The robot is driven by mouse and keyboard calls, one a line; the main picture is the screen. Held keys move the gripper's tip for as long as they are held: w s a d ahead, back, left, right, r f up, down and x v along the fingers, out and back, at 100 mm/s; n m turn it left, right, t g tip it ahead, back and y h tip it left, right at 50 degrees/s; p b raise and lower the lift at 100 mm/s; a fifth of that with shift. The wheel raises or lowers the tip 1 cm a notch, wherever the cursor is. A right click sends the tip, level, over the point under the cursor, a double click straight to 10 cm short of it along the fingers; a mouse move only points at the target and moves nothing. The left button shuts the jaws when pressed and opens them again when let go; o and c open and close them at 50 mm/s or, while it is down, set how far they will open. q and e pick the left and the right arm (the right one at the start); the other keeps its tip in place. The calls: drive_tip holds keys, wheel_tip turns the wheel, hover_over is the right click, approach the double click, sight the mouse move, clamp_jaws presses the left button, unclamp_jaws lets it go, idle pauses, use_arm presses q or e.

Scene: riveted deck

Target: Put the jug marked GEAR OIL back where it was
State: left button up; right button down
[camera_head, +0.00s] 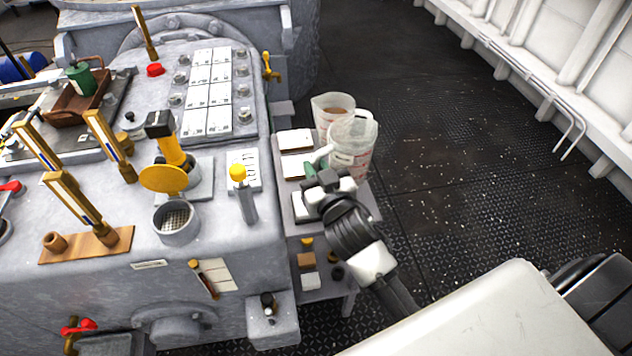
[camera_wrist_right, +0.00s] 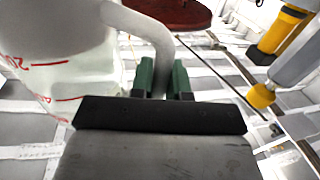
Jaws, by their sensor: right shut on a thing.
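Two translucent jugs with red graduation marks show at the small side table (camera_head: 368,192) right of the grey machine. The nearer jug (camera_head: 354,142) has its handle toward my right gripper (camera_head: 312,171). In the right wrist view the green fingers (camera_wrist_right: 164,80) are shut on the handle of this jug (camera_wrist_right: 60,75), and it looks upright. I cannot tell whether its base touches the table. The farther jug (camera_head: 330,106) stands partly behind it and holds something brownish. I cannot read GEAR OIL on either jug. My left gripper is not in view.
White cards (camera_head: 296,140) lie along the left of the side table. A yellow-knobbed lever (camera_head: 240,178) and a grey cup (camera_head: 175,222) stand on the machine (camera_head: 215,255) to the left. Open deck (camera_head: 450,150) lies to the right, with a bent rail (camera_head: 570,130) beyond.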

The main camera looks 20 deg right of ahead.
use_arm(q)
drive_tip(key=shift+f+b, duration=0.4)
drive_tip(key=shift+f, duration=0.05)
use_arm(e)
drive_tip(key=shift+f, duration=1.9)
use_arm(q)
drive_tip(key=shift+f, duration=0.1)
use_arm(e)
drive_tip(key=shift+f, duration=0.1)
drive_tip(key=shift+f, duration=0.2)
drive_tip(key=c, duration=1.1)
unclamp_jaws()
drive_tip(key=shift+s, duration=0.1)
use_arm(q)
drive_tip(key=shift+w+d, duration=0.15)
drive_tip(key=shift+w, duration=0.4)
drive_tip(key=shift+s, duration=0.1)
